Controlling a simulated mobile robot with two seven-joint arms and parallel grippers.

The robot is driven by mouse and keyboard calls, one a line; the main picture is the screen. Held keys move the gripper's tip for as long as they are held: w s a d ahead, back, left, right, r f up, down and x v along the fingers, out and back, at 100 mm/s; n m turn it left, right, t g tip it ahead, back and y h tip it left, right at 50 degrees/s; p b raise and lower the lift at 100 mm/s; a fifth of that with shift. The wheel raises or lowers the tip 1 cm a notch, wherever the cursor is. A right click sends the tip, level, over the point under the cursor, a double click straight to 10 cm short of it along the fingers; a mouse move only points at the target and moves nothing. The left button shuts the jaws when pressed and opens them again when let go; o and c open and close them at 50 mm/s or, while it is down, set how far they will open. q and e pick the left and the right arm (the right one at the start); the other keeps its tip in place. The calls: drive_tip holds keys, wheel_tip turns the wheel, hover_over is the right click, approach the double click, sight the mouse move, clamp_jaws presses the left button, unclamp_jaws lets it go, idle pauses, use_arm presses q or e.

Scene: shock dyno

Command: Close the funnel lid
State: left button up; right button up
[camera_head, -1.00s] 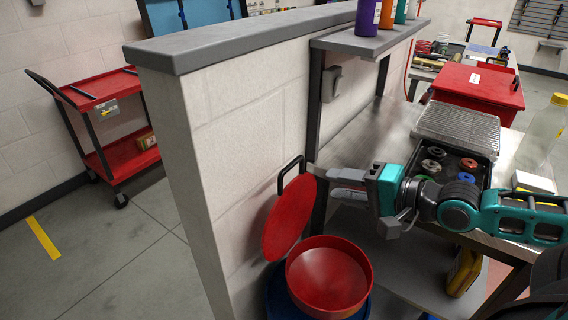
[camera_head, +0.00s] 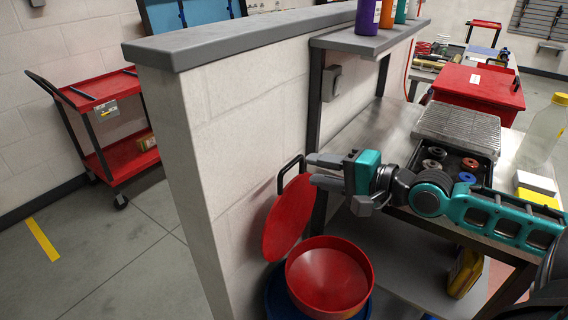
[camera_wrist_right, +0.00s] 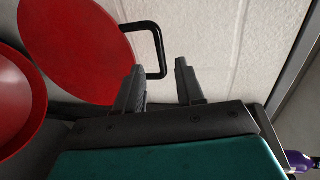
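The red funnel (camera_head: 328,284) stands low beside the end of the half wall, its bowl open upward. Its round red lid (camera_head: 289,217) is raised and leans back near the wall, with a black handle (camera_head: 291,170) at its top edge. My right gripper (camera_head: 312,168) is just right of the handle, fingers pointing left. In the right wrist view the two fingers (camera_wrist_right: 158,84) are spread apart. The handle (camera_wrist_right: 155,48) lies just beyond the left fingertip and partly between the fingers, with nothing visibly gripped. My left gripper is not in view.
A grey half wall (camera_head: 215,130) stands directly behind the lid. A steel workbench (camera_head: 356,137) with a tray of small rings (camera_head: 447,160) lies to the right, under my right arm. A shelf (camera_head: 370,42) holds several bottles.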

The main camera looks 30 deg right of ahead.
drive_tip(key=x, duration=0.9)
drive_tip(key=shift+b, duration=0.35)
drive_tip(key=shift+c, duration=0.3)
clamp_jaws()
